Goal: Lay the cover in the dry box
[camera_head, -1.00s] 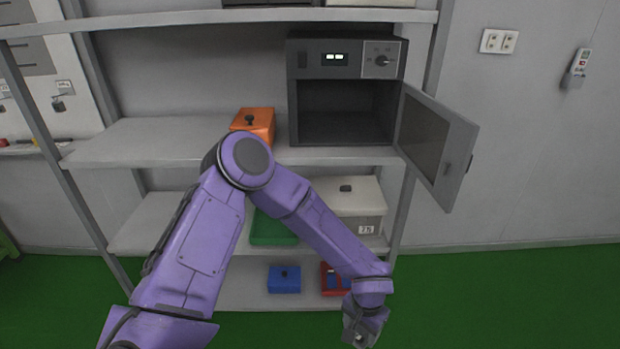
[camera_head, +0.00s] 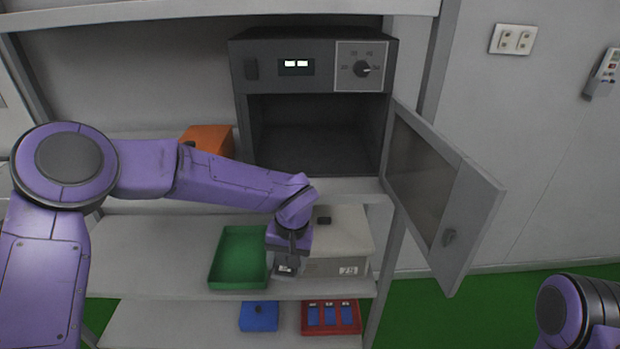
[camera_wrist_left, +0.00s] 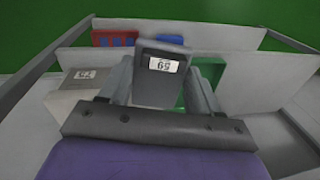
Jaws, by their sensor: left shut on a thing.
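The dry box (camera_head: 253,70) is the dark grey cabinet on the shelf, with a lit display and a knob. Its door (camera_head: 470,210) hangs open to the right and its dark inside looks empty. My left gripper (camera_head: 286,267) is below the box, in front of the lower shelf. It is shut on a dark grey piece with a white number label, which I take to be the cover; this piece (camera_wrist_left: 152,84) shows between the fingers in the left wrist view. In the head view it is small and partly hidden. My right gripper is out of view; only part of my right arm shows.
An orange box (camera_head: 207,138) stands left of the dry box, partly behind my left arm. A green tray (camera_head: 217,265) and a white lidded box (camera_head: 343,240) are on the lower shelf. A blue box (camera_head: 259,316) and a red tray (camera_head: 356,328) with blue pieces sit below.

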